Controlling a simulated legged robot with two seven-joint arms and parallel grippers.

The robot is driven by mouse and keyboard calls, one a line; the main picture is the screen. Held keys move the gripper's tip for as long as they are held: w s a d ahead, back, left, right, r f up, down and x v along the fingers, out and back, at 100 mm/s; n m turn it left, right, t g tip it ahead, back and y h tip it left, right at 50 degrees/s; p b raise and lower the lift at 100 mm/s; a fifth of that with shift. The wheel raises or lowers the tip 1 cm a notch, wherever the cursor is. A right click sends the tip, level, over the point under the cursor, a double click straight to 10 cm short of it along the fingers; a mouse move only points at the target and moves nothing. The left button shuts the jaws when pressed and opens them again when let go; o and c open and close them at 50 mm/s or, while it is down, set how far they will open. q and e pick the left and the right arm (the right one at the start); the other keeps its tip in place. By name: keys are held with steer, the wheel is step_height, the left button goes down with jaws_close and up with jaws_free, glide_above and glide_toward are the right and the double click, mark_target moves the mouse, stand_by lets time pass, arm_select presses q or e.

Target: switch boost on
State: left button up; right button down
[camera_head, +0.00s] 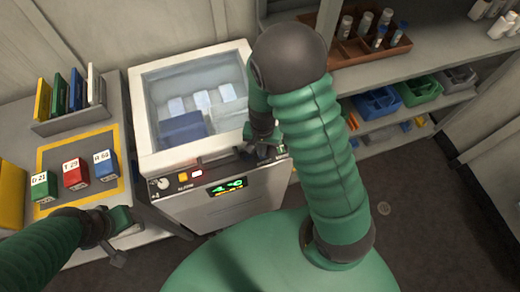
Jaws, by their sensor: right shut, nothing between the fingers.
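A white chest freezer (146,123) stands in the middle with its top showing pale packs and a blue box inside. I cannot make out a boost label or switch position; my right gripper covers part of the panel's right end. My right gripper (262,146) is shut and empty, pointing down at the freezer's front right edge; contact is unclear. My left gripper (119,240) is low at left, its fingers too unclear to read.
A left bench holds green (43,186), red (75,173) and blue (105,164) labelled boxes on a yellow-edged mat (62,154), with a rack of coloured folders (74,122) behind. Right shelves carry a vial rack (390,47) and coloured bins (421,91).

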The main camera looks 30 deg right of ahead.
steer(key=shift+d+f, duration=0.1)
steer(key=shift+f, duration=0.15)
steer(key=shift+f+b, duration=0.25)
steer(key=shift+b, duration=0.05)
steer(key=shift+f, duration=0.35)
steer(key=shift+r, duration=0.1)
step_height(320, 180, up, 7)
steer(key=p, duration=0.6)
steer(key=shift+p, duration=0.3)
steer(key=s+a+r+n+t, duration=0.1)
steer(key=s+a+r+n, duration=0.1)
steer(key=r+n, duration=0.2)
steer(key=s+a+r+n+t, duration=0.1)
steer(key=r+n, duration=0.3)
steer(key=r, duration=0.4)
steer(key=shift+s+a+n+t, duration=0.3)
steer(key=shift+s+a, duration=0.3)
steer(key=shift+a, duration=0.2)
